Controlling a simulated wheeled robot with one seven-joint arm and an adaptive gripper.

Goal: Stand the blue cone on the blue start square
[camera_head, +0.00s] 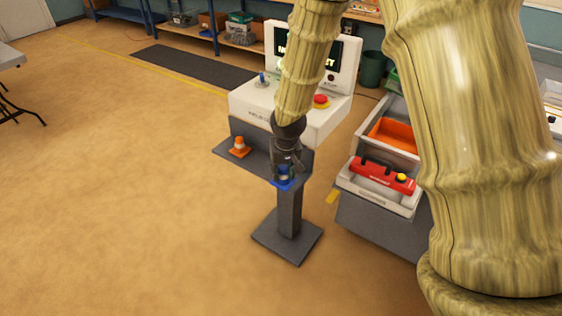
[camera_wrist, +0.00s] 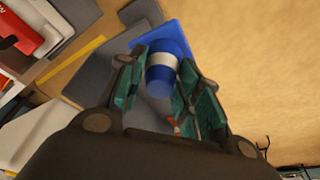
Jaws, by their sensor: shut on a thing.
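In the head view the cone looks upright at the right front end of a grey shelf, below a white console. I cannot tell whether its base touches the shelf or hangs above it.
An orange cone (camera_head: 239,147) stands on the left part of the grey shelf (camera_head: 262,163). The white console (camera_head: 303,112) carries a screen, a joystick and a red button (camera_head: 320,100). Grey bins with a red case (camera_head: 378,172) stand to the right.

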